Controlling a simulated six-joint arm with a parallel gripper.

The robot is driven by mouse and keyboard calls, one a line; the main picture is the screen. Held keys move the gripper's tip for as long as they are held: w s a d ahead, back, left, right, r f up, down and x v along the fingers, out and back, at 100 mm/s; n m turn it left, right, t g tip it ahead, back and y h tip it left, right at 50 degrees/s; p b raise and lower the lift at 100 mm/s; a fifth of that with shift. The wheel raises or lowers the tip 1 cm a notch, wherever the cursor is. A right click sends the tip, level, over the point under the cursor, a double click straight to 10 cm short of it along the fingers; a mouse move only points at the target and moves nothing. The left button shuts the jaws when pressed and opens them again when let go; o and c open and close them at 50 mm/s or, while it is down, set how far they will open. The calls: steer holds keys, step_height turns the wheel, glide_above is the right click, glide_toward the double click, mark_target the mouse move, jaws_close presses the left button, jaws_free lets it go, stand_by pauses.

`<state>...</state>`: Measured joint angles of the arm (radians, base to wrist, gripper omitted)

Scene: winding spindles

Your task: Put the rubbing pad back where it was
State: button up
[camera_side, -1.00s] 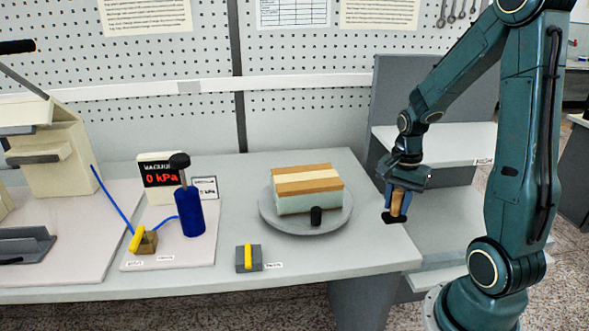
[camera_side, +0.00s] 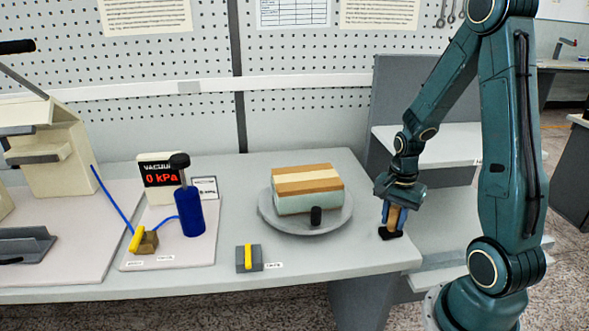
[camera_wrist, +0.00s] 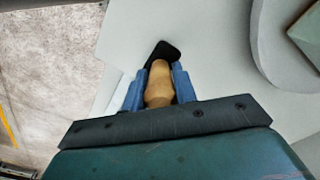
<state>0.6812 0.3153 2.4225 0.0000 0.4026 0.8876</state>
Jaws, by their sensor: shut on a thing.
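The rubbing pad has a tan wooden handle and a dark flat base. In the side view the pad (camera_side: 391,234) is upright at the right end of the bench, its base at or just above the bench top; I cannot tell if it touches. My gripper (camera_side: 396,214) points down with its blue fingers shut on the handle. In the wrist view the handle (camera_wrist: 159,85) sits between the two fingers of my gripper (camera_wrist: 159,82), and part of the dark base shows beyond it.
A round grey plate (camera_side: 275,222) with a layered block (camera_side: 308,190) and a small black knob (camera_side: 316,216) is left of my gripper. A grey block with a yellow strip (camera_side: 248,258) lies near the front edge. A blue pump (camera_side: 190,212) stands further left. The bench's right edge is close by.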

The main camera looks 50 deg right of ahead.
steer(key=shift+f, duration=0.15)
steer(key=o, duration=0.9)
steer(key=shift+o, duration=0.2)
steer(key=shift+r, duration=6.2)
steer(key=shift+a, duration=0.1)
